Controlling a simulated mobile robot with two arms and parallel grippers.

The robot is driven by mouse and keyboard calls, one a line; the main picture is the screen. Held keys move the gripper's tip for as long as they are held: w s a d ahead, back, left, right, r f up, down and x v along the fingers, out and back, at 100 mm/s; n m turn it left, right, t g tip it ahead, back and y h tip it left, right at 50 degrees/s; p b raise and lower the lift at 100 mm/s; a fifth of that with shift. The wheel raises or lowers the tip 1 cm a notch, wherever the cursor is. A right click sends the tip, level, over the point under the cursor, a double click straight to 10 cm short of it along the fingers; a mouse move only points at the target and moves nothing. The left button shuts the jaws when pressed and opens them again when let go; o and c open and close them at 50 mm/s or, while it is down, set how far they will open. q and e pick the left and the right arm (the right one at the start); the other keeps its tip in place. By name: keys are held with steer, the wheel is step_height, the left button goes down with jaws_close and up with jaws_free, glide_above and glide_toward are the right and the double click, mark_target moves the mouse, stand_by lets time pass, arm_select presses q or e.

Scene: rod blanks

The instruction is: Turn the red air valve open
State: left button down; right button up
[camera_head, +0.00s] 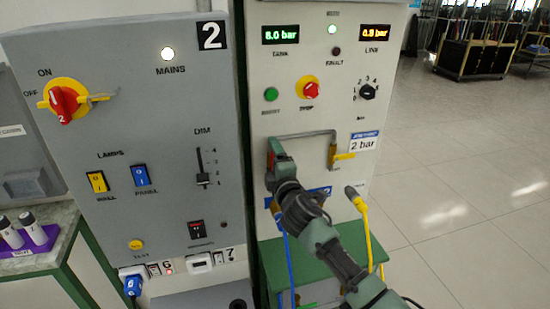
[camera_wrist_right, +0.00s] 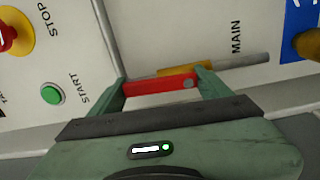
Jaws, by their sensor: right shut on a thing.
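The red air valve handle (camera_wrist_right: 160,86) lies between my right gripper's fingers in the right wrist view. Behind it are a yellow valve body (camera_wrist_right: 185,70) and a grey pipe marked MAIN; the handle runs roughly along the pipe in that view. My right gripper (camera_wrist_right: 160,86) is shut on the handle. In the head view my right gripper (camera_head: 273,158) is at the left end of the grey pipe (camera_head: 305,134) and mostly hides the valve. My left gripper is not in view.
The tank display (camera_head: 280,35) reads 8.0 bar; the line display (camera_head: 375,32) seems to read 0.3 bar. A blue hose (camera_head: 286,262) hangs below my gripper. Panel 2 (camera_head: 130,120) stands left.

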steer(key=shift+a+f+n, duration=0.1)
steer(key=shift+n, duration=0.3)
steer(key=o, duration=2.1)
steer(key=shift+s, duration=0.1)
steer(key=shift+b+v, duration=0.4)
steer(key=shift+v, duration=3.5)
